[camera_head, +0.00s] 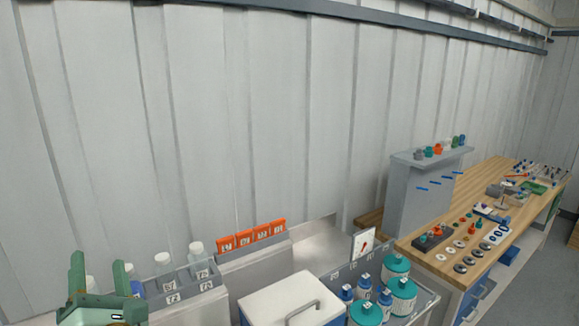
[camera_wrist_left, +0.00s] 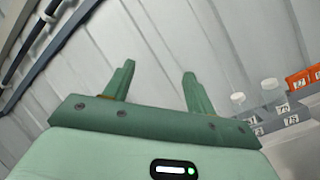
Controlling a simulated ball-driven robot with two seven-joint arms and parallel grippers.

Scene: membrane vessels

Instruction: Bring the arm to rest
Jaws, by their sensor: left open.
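My left gripper (camera_head: 98,275) is at the lower left of the head view, green, with its two fingers pointing up and spread apart. It is open, and nothing shows between its fingers. In the left wrist view the same gripper (camera_wrist_left: 158,85) has its fingers apart against the white ribbed wall (camera_wrist_left: 150,45). It partly hides the bottles behind it in the head view. My right gripper is not in view.
A grey rack with clear bottles (camera_head: 197,258) stands right of the left gripper. Orange labelled tags (camera_head: 251,237), a white lidded box (camera_head: 290,300) and teal-capped vessels (camera_head: 397,267) follow to the right. A wooden bench (camera_head: 430,262) with small parts is farther right.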

